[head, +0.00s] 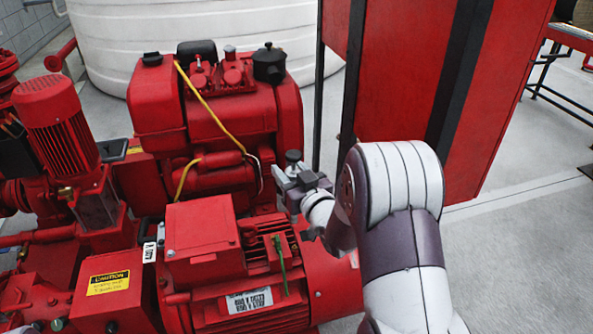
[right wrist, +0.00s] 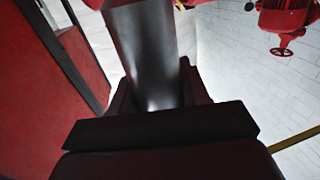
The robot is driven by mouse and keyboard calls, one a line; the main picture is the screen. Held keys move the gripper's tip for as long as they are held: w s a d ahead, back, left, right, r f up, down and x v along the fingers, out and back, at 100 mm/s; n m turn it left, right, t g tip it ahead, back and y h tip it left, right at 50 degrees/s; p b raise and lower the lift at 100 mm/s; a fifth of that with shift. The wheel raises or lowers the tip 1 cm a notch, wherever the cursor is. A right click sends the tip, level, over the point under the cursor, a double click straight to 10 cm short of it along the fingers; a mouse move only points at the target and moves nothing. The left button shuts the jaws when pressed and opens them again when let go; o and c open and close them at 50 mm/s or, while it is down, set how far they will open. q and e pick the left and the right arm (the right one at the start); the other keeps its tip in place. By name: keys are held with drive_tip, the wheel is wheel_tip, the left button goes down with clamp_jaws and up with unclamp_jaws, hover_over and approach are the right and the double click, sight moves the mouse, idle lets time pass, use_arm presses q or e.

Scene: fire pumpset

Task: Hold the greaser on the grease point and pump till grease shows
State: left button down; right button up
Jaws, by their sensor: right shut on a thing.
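My right gripper (head: 299,183) reaches in from the right to the near side of the red engine, above the red motor's right end. It is shut on a grey cylinder, which looks like the greaser (head: 293,156); its dark, knob-like top stands above the jaws. In the right wrist view the greaser (right wrist: 145,50) is a smooth dark-grey cylinder between the two fingers (right wrist: 160,98). Its tip is hidden, and I cannot make out the grease point or any grease. I cannot tell whether the greaser touches anything. My left gripper is not in view.
The red engine (head: 221,125) with a yellow hose stands behind the red motor (head: 255,290), which carries a green wire. A tall red cabinet (head: 425,85) with black posts stands on the right. A white ribbed tank (head: 125,35) is behind. Grey floor (head: 540,250) is clear at right.

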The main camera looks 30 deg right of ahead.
wheel_tip(320, 180, down, 9)
drive_tip(key=b, duration=0.8)
drive_tip(key=shift+s+f+b, duration=0.1)
drive_tip(key=shift+f+b, duration=0.25)
drive_tip(key=shift+f, duration=0.2)
idle(6.2)
